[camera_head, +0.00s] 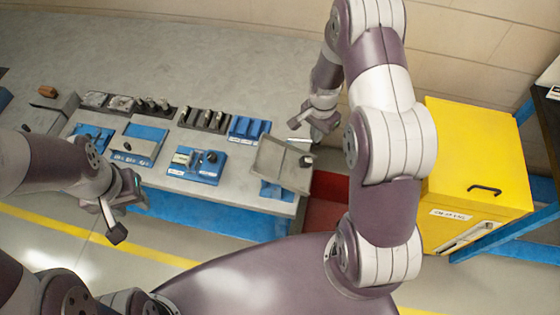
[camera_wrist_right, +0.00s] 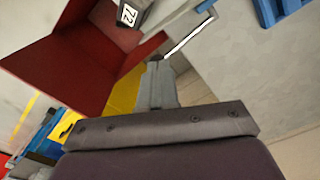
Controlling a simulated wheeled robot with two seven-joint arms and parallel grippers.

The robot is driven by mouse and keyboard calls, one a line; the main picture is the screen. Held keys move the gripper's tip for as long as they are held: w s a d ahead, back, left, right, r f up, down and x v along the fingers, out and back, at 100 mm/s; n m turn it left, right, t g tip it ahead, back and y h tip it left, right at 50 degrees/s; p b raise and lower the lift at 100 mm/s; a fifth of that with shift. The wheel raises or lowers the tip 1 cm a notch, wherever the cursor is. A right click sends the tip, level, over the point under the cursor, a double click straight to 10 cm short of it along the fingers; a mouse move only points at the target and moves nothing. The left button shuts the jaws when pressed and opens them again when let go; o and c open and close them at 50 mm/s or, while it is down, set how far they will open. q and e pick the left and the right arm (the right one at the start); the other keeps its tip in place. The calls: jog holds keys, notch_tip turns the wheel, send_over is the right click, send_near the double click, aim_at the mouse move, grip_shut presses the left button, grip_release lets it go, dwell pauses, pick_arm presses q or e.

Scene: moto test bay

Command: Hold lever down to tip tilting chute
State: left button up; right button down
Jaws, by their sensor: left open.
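The tilting chute (camera_head: 280,160) is a shallow grey tray at the right end of the bench, set at a slant. A small dark piece (camera_head: 306,161) shows at its right edge; I cannot tell whether it is the lever. In the right wrist view a dark block marked 72 (camera_wrist_right: 130,13) shows at the top. My right gripper (camera_head: 299,132) is just above and behind the chute, apart from it as far as I can see; whether its jaws are open is unclear. My left gripper (camera_head: 112,222) is open and empty, in front of the bench's left part.
A red bin (camera_head: 325,193) stands below the bench's right end; it also shows in the right wrist view (camera_wrist_right: 75,55). A yellow cabinet (camera_head: 475,150) is at the right. A blue switch panel (camera_head: 198,165) and several other fixtures fill the bench (camera_head: 232,190) left of the chute.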

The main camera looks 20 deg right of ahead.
jog(key=shift+f, duration=0.45)
jog(key=shift+b, duration=0.3)
jog(key=shift+f, duration=0.35)
notch_tip(320, 180, up, 9)
jog(key=p, duration=0.7)
jog(key=shift+s, duration=0.1)
